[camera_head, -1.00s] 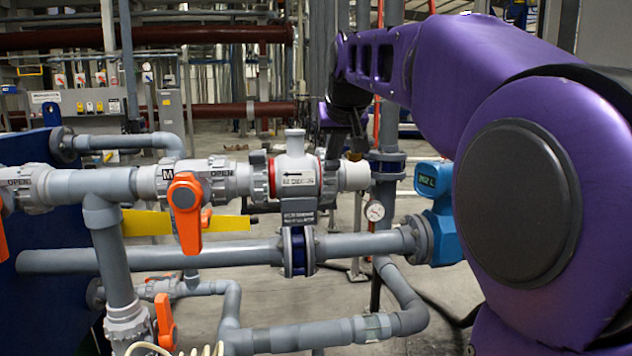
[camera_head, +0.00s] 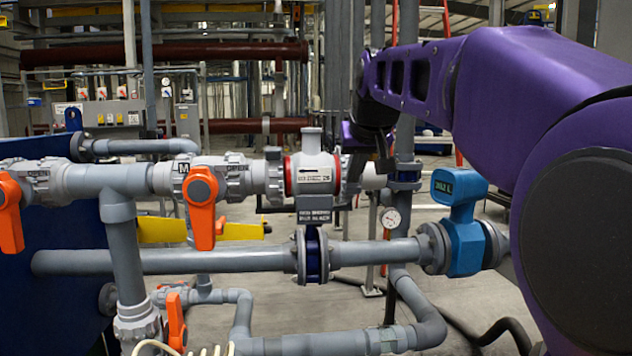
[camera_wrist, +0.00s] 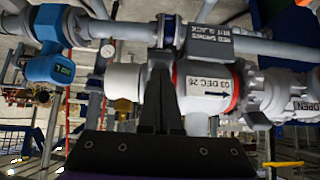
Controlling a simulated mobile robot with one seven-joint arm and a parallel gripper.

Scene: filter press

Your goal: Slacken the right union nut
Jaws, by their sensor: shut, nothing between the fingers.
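The valve body (camera_head: 316,178), grey with red rings and a date label, sits in the upper pipe run; it also shows in the wrist view (camera_wrist: 207,88). The right union nut (camera_head: 346,172) is at its right end, largely hidden behind my fingers in the wrist view. A pale pipe end (camera_head: 372,178) continues to the right of it. My gripper (camera_head: 384,160) is shut and empty at this right end. In the wrist view its dark fingers (camera_wrist: 158,75) overlap the nut's place; I cannot tell whether they touch it.
The left union nut (camera_head: 274,176) joins an orange-handled valve (camera_head: 204,200). A lower pipe (camera_head: 180,261) runs beneath with a blue flow meter (camera_head: 463,225) at the right. A pressure gauge (camera_head: 391,218) stands between them.

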